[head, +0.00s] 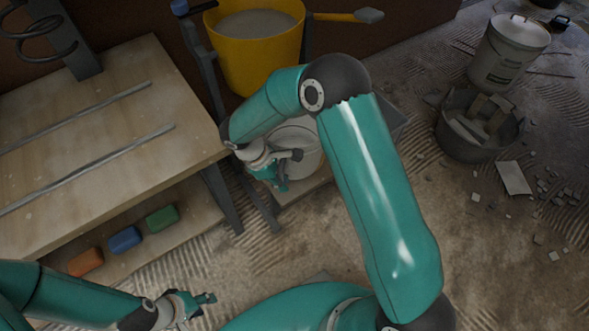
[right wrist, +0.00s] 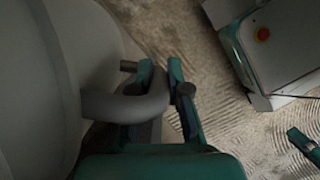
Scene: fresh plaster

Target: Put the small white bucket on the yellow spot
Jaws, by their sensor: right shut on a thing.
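The small white bucket (head: 306,158) stands by the right end of the workbench, partly hidden behind my right arm. My right gripper (head: 279,177) is at its left side. In the right wrist view the bucket (right wrist: 35,80) fills the left, and its grey loop handle (right wrist: 140,105) passes between the fingers of my right gripper (right wrist: 160,75), shut on it. I cannot tell whether the bucket touches what is under it. My left gripper (head: 202,305) is low in the head view, empty, with its fingers apart. No yellow spot shows.
A yellow tub (head: 255,60) stands behind. The wooden workbench (head: 90,120) is at left, with orange, blue and green blocks (head: 125,239) on its lower shelf. A rubble tub (head: 470,145) and a lidded white bucket (head: 500,65) stand at right; debris litters the floor there.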

